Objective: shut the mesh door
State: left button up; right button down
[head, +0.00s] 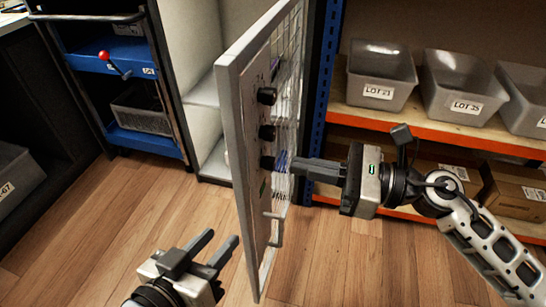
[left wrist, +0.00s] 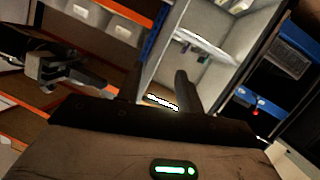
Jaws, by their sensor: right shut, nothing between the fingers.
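The mesh door (head: 238,130) stands open in the head view, swung out from the pale cabinet (head: 192,45) and seen nearly edge-on. Its pale frame holds a panel with several black knobs, a handle low down (head: 273,230) and wire mesh. My right gripper (head: 292,168) is shut, its fingertips close to the mesh side of the door. I cannot tell whether they touch it. My left gripper (head: 221,240) is open and empty, low and left of the door. The left wrist view shows the cabinet's shelves (left wrist: 205,45) and my right gripper (left wrist: 60,68) at left.
Grey lot bins (head: 382,75) stand on an orange-edged shelf at right, with cardboard boxes (head: 515,190) below. A blue post (head: 322,75) is behind the door. A dark rack with blue shelves (head: 140,142) stands at left. The wooden floor (head: 85,240) is clear.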

aim_at(254, 157)
jog(key=x, duration=0.6)
